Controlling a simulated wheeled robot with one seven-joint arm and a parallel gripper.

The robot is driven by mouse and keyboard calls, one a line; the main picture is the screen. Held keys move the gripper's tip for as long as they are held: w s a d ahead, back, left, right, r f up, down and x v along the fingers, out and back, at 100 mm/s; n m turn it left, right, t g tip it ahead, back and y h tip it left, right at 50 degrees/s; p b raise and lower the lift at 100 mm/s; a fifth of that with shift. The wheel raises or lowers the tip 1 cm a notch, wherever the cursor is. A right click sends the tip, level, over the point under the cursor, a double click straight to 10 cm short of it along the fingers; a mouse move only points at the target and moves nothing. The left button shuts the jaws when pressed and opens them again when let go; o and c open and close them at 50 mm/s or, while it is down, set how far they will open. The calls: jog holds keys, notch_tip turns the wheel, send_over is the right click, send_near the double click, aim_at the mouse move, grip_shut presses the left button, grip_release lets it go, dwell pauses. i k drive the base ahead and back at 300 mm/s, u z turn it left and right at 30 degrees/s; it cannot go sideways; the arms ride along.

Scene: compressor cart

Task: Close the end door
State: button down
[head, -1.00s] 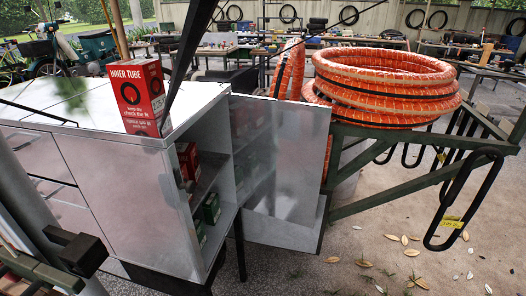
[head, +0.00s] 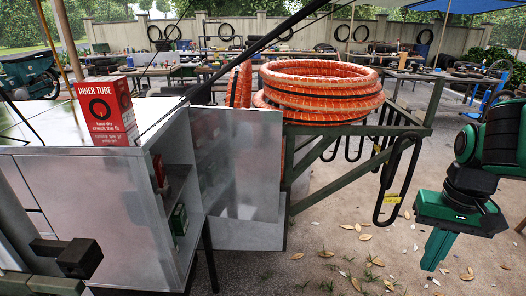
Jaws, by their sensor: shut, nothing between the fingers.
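The end door (head: 242,165) is a flat grey metal panel, standing open at the right end of the metal cabinet (head: 90,200). It joins the cabinet's far edge and swings out to the right, so the open end shows shelves with small green and red boxes (head: 178,217). My gripper (head: 437,252) is green and black, at the right of the head view, pointing down. Its fingers are together and empty. It is well to the right of the door, apart from it, with the cart's frame between them in the picture.
A red inner tube box (head: 107,112) stands on the cabinet top. Leaf-strewn ground before the door is clear.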

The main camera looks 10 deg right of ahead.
aim_at(238, 152)
jog(key=u, duration=0.1)
jog(key=i, duration=1)
jog(key=z, duration=0.1)
